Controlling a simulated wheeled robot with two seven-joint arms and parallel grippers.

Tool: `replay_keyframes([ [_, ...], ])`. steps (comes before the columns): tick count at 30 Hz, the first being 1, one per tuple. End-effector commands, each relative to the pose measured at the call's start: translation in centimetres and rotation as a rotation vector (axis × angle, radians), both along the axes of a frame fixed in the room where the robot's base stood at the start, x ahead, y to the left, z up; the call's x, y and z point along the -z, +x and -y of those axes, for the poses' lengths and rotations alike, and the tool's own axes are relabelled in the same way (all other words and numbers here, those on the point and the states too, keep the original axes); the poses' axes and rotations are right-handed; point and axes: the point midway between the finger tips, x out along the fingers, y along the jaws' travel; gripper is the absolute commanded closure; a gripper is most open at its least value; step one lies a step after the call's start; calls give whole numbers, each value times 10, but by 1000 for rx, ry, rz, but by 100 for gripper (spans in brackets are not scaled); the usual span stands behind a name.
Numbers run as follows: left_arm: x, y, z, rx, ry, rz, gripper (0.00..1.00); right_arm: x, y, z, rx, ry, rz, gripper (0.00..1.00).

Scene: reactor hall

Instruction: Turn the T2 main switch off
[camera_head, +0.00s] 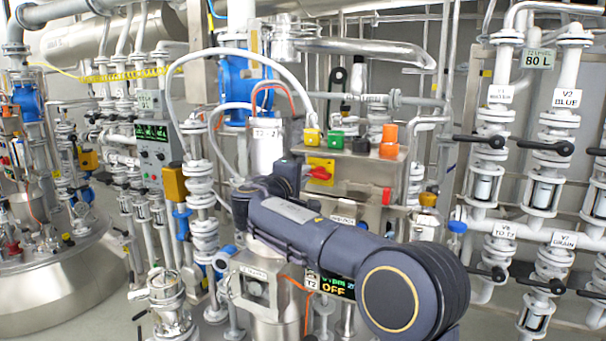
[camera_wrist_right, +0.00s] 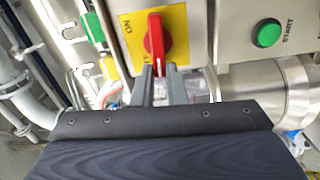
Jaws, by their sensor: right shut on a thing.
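The main switch is a red rotary handle (camera_head: 320,173) on a yellow plate (camera_head: 318,162), on the front of a steel control box. In the right wrist view, the red handle (camera_wrist_right: 155,38) stands roughly upright in the picture on its yellow plate (camera_wrist_right: 178,22), with the word ON at the plate's left. My right gripper (camera_wrist_right: 160,72) is shut on the handle's lower end, one finger on each side. In the head view, my right gripper (camera_head: 305,172) is at the switch's left side, its fingertips hard to see. My left gripper is not in view.
A green START button (camera_wrist_right: 267,33) sits beside the switch. A red button (camera_head: 387,196) is on the box's right side. Yellow, green and orange blocks (camera_head: 336,140) line the box's top. A display (camera_head: 337,286) below reads OFF. Valves and pipes (camera_head: 490,140) crowd the right.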

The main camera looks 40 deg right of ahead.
Motion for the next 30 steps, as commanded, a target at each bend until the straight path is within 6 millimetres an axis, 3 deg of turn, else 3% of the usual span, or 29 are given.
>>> replay_keyframes([
  [23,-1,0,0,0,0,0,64,4,0,-1,-1,-45,-91,100],
  [24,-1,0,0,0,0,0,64,4,0,-1,-1,-45,-91,84],
  [28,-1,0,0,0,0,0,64,4,0,-1,-1,-45,-91,67],
  [30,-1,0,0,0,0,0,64,4,0,0,0,-46,-90,66],
])
